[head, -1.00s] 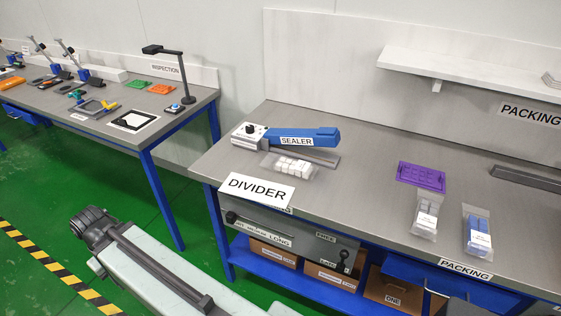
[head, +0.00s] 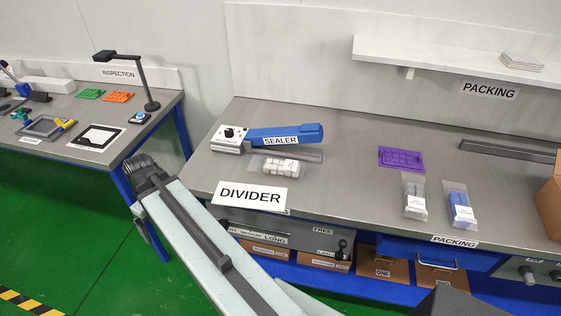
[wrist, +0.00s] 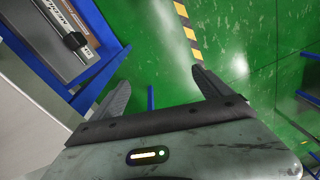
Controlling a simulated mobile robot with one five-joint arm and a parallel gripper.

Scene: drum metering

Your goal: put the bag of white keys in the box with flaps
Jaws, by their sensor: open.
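A clear bag of white keys (head: 280,166) lies on the packing bench just in front of the blue sealer. A cardboard box (head: 548,205) is cut by the right edge of the head view; whether it has flaps cannot be told. My gripper (wrist: 155,80) is open and empty in the wrist view, over the green floor beside the bench. In the head view my arm reaches up at the lower left, in front of the bench, apart from the bag.
The sealer (head: 270,137), a purple tray (head: 401,158), a grey bag (head: 414,197) and a blue bag (head: 461,206) are on the bench. A DIVIDER sign (head: 251,195) stands at the front edge. Cartons (head: 392,271) sit below.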

